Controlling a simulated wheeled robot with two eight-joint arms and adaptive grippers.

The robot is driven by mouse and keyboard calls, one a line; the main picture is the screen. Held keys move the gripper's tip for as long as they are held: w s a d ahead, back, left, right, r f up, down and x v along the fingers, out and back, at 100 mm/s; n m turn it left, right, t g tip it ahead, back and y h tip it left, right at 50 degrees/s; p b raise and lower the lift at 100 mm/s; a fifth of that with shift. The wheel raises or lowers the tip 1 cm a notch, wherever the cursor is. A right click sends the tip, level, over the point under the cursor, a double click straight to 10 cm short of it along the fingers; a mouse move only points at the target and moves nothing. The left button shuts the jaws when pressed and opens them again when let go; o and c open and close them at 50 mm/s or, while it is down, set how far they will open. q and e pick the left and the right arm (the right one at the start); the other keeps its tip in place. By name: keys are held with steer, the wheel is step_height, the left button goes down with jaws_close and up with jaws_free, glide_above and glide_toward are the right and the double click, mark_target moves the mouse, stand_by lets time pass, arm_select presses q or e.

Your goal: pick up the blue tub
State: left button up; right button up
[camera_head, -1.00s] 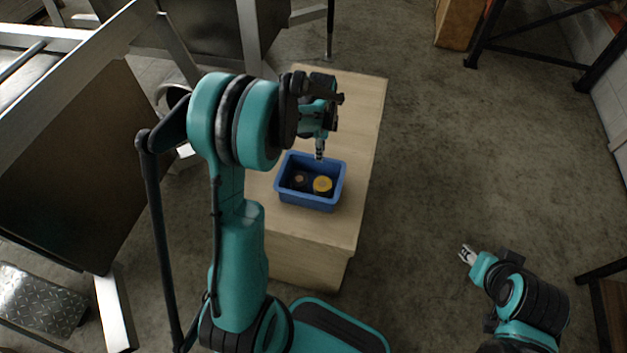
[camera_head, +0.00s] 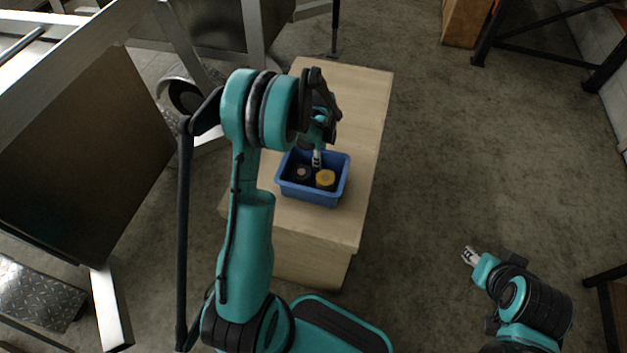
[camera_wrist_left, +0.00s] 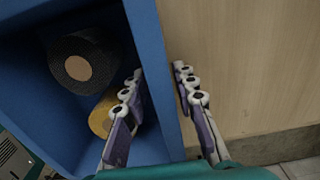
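The blue tub (camera_head: 314,197) stands upright on a light wooden block, with a dark tape-like roll (camera_head: 302,173) and a yellow one (camera_head: 325,179) inside. My left gripper (camera_head: 317,160) is at the tub's far wall. In the left wrist view the tub's wall (camera_wrist_left: 150,35) runs between the parted fingers of this gripper (camera_wrist_left: 158,72). One finger is on the tub's inner side and the other outside, over the wood. It is open; contact with the wall cannot be told. My right gripper (camera_head: 470,256) is over the floor at right, too small to read.
The wooden block (camera_head: 360,110) has bare top around the tub, mostly behind it. Metal trailer frames and a dark panel (camera_head: 75,150) crowd the left. A dark rack (camera_head: 545,50) and a cardboard box (camera_head: 465,22) stand at back right. The floor (camera_head: 450,150) right of the block is clear.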

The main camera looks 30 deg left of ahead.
arm_select(q)
jaws_close()
steer(key=shift+r, duration=0.15)
